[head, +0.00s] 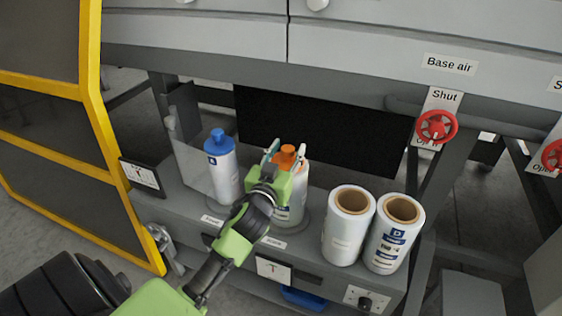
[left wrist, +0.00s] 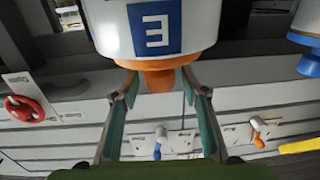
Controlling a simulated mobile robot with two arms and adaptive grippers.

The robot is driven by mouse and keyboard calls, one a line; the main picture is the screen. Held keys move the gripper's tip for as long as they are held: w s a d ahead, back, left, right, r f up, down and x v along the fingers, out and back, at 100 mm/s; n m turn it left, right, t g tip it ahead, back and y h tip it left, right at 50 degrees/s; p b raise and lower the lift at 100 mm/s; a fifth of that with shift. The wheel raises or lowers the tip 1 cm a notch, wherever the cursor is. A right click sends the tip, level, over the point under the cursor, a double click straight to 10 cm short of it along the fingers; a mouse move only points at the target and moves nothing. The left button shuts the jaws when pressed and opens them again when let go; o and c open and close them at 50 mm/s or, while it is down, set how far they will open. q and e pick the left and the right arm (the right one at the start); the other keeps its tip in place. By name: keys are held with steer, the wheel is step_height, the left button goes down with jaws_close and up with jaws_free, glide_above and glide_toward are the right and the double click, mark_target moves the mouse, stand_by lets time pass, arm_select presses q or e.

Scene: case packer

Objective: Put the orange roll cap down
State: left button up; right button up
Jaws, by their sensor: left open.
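The orange roll cap (head: 288,152) sits on top of a white roll (head: 300,178) that stands on the low shelf. In the left wrist view, which is upside down, the orange cap (left wrist: 158,76) is at the end of the white roll with a blue label (left wrist: 155,28). My left gripper (head: 286,156) is open, with its fingers on either side of the cap; the wrist view also shows the open fingers (left wrist: 160,82). A gap shows between each finger and the cap's narrow part. My right gripper is not in view.
A second roll with a blue cap (head: 222,165) stands to the left. Two uncapped rolls (head: 349,230) (head: 396,238) stand close together to the right. A yellow-framed panel (head: 95,110) bounds the left side. Red valve wheels (head: 436,127) are at the right.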

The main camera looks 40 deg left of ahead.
arm_select(q)
steer(key=v, duration=1.1)
steer(key=shift+s+p, duration=0.3)
